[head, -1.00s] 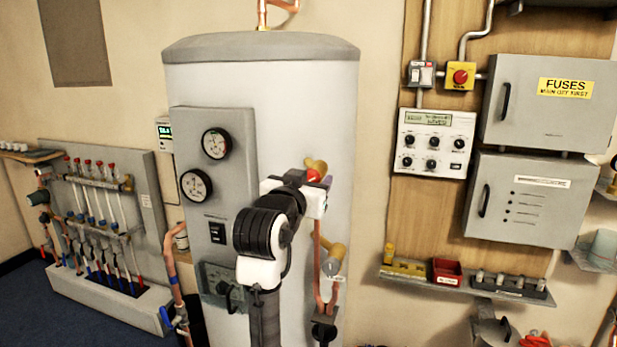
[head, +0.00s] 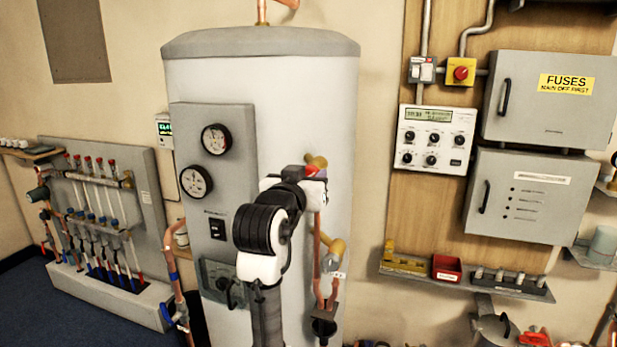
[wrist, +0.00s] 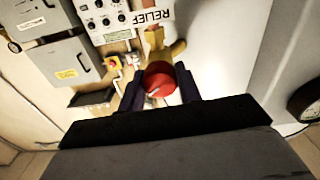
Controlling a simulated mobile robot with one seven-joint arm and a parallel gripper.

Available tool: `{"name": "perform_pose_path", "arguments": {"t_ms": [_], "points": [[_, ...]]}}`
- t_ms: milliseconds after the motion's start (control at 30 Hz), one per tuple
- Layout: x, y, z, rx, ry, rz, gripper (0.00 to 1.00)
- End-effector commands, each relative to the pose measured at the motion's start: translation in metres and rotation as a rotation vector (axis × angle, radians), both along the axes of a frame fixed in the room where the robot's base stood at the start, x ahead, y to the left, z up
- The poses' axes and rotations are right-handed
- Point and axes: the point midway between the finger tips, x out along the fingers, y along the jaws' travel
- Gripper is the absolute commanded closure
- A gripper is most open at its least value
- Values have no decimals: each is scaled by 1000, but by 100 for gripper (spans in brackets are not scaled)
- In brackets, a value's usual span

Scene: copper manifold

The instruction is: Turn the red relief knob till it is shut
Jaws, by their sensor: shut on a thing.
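The red relief knob (wrist: 160,82) sits on a brass valve body (wrist: 160,48) in the wrist view, with a pale pointer line on its face. My gripper (wrist: 160,88) has one dark finger on each side of the knob and is shut on it. In the head view a bit of the red knob (head: 313,171) shows beside the brass fitting (head: 316,160) on the white cylinder (head: 265,85). My wrist hides most of the knob and the fingers there. A RELIEF label (wrist: 152,16) is above the valve in the wrist view.
A grey panel with two gauges (head: 215,139) is left of my arm on the cylinder. Copper pipes (head: 318,262) and a second brass fitting (head: 335,250) are below the knob. Grey cabinets (head: 520,195) and a shelf (head: 470,285) stand to the right.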

Motion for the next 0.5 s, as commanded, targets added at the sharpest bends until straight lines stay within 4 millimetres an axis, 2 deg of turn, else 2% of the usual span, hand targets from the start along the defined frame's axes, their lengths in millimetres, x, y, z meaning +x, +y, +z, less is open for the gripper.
{"name": "perform_pose_path", "arguments": {"t_ms": [500], "points": [[0,-1,1,-439,143,-2,89]]}}
